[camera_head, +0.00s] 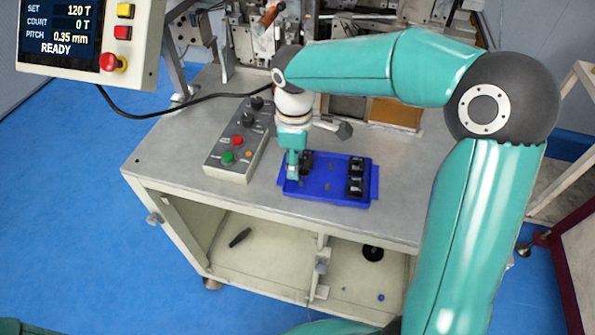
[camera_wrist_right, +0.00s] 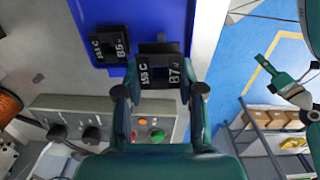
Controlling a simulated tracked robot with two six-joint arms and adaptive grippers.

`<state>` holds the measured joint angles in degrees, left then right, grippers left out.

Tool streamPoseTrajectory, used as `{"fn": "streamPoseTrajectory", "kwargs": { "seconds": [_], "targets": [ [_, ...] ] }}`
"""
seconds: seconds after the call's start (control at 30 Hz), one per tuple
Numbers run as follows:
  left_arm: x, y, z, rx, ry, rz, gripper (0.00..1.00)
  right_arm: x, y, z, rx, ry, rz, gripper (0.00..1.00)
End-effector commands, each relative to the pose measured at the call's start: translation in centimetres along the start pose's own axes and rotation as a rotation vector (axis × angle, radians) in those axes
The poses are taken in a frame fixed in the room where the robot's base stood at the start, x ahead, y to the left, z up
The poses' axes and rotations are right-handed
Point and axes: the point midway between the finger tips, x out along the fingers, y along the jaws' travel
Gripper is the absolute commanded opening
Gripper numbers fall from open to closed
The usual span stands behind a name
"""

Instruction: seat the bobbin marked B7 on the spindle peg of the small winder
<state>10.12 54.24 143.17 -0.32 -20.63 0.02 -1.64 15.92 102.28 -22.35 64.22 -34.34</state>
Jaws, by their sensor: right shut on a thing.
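The bobbin marked B7 (camera_wrist_right: 160,74) is dark with white lettering. My right gripper (camera_wrist_right: 160,96) is shut on it, with one finger on each side. In the head view my right gripper (camera_head: 296,172) is low at the left end of the blue tray (camera_head: 318,198). I cannot tell whether B7 is clear of the tray floor. Winder machinery (camera_head: 345,52) stands at the back, partly behind my right arm; I cannot make out the spindle peg. A teal gripper, apparently my left (camera_wrist_right: 283,82), shows at the right of the wrist view; its opening is unclear.
Another bobbin (camera_wrist_right: 108,46) sits near B7 in the wrist view. A button box (camera_head: 235,150) lies left of the tray. The display panel (camera_head: 85,45) hangs at upper left. The table's front-left corner (camera_head: 160,165) is bare.

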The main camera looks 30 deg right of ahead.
Motion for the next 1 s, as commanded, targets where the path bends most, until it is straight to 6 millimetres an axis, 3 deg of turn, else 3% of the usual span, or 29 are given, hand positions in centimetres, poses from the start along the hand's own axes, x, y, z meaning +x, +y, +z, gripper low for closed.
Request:
{"fn": "streamPoseTrajectory", "kwargs": {
  "seconds": [0.4,0.87,0.9,1.0],
  "targets": [
    [-0.6,0.2,0.0,0.0,0.0,0.0,0.4,4.1,0.0,0.1,0.0,-0.002,-0.002,0.21],
    [-0.1,0.0,0.0,0.0,0.0,0.0,0.4,4.9,0.0,0.0,0.0,0.0,0.0,0.21],
    [-0.2,0.1,0.0,0.0,0.0,0.0,0.4,4.8,0.0,0.0,0.0,0.0,0.001,0.43],
    [-0.2,0.1,0.0,0.0,0.0,0.0,0.4,4.8,0.0,0.0,0.001,0.0,0.001,0.6]
  ]
}}
